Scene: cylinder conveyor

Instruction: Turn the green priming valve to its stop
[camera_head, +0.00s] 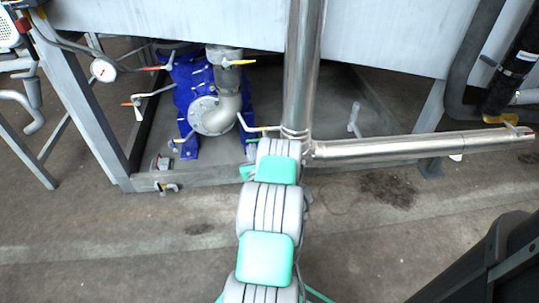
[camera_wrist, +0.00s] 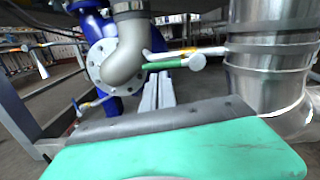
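A green lever sleeve (camera_wrist: 162,65) with a pale rounded end lies almost level in the middle of the wrist view, in front of the grey pipe elbow (camera_wrist: 126,62). I take it to be the priming valve's handle. My gripper (camera_wrist: 158,78) shows there as two pale fingers close together, pointing away from the camera. Their tips are just below or at the green sleeve; contact and any gap between them are unclear. In the head view my arm hides the gripper and most of the valve area.
A blue pump (camera_head: 192,95) with a flanged elbow stands behind. A steel upright pipe (camera_head: 303,70) and a level pipe (camera_head: 390,148) stand close at the right.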

